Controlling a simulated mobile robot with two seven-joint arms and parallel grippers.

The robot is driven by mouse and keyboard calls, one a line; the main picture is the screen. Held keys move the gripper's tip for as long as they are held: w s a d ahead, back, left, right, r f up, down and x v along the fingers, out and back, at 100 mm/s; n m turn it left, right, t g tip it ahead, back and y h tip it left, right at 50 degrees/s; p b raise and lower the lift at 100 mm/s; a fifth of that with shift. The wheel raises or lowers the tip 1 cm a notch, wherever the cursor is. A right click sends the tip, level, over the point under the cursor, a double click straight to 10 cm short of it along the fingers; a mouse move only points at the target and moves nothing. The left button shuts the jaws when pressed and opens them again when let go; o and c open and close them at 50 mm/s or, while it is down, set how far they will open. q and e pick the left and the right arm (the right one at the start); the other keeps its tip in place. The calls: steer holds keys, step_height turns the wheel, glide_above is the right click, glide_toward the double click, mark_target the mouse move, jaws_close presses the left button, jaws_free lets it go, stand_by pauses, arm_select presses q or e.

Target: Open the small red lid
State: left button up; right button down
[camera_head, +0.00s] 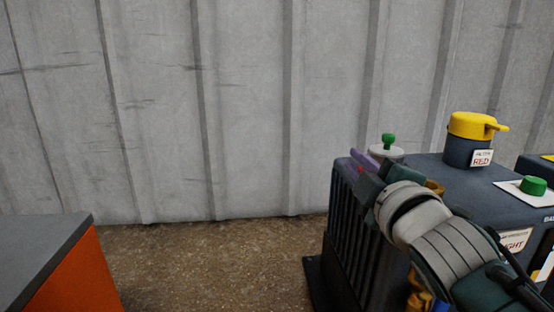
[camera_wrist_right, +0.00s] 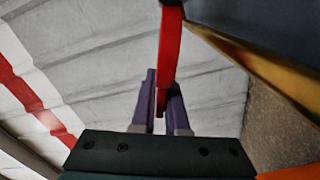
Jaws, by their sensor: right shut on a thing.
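My right gripper (camera_wrist_right: 163,88) has its two purple fingers closed around the lower end of a narrow red piece. This piece looks like the small red lid (camera_wrist_right: 171,45), seen edge-on as a red strip rising from between the fingers. In the head view my right gripper (camera_head: 362,162) is at the left upper edge of the dark machine (camera_head: 425,172). How far the lid is open cannot be told. My left gripper is not in view.
On the machine top stand a white round piece with a green knob (camera_head: 389,143), a yellow cap with a lever (camera_head: 472,125) and a green button (camera_head: 533,186). An orange cabinet with a grey top (camera_head: 45,255) stands at the left. Bare floor (camera_head: 210,260) lies between.

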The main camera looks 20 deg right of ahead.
stand_by(0.3)
steer(key=r+m+p, duration=0.1)
steer(key=p, duration=0.1)
steer(key=d+r+m+p, duration=0.1)
steer(key=m+p, duration=0.1)
steer(key=shift+s+r+m, duration=0.1)
steer(key=shift+m, duration=0.2)
